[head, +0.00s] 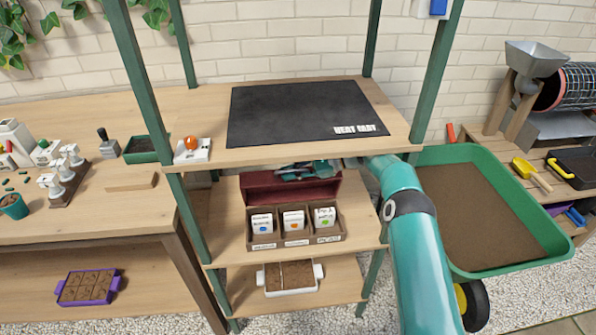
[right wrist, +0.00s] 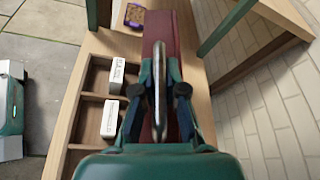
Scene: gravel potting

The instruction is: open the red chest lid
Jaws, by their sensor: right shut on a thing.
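The dark red chest (head: 262,196) sits on the middle shelf of the rack, behind the tray of packets. In the right wrist view the chest (right wrist: 178,24) runs lengthwise under my gripper. My right gripper (head: 300,172) is over the top of the chest, under the upper shelf. In the right wrist view my right gripper (right wrist: 160,68) has its fingers closed around a thin grey metal handle (right wrist: 159,95) above the chest. The gripper hides part of the lid, and I cannot tell how far the lid is raised. My left gripper is not in view.
The upper shelf (head: 215,107) with a black mat (head: 290,110) hangs just above my gripper. A wooden divided tray (head: 338,236) with three packets stands in front of the chest. Green rack posts (head: 437,75) flank the space. A green barrow (head: 540,245) stands right.

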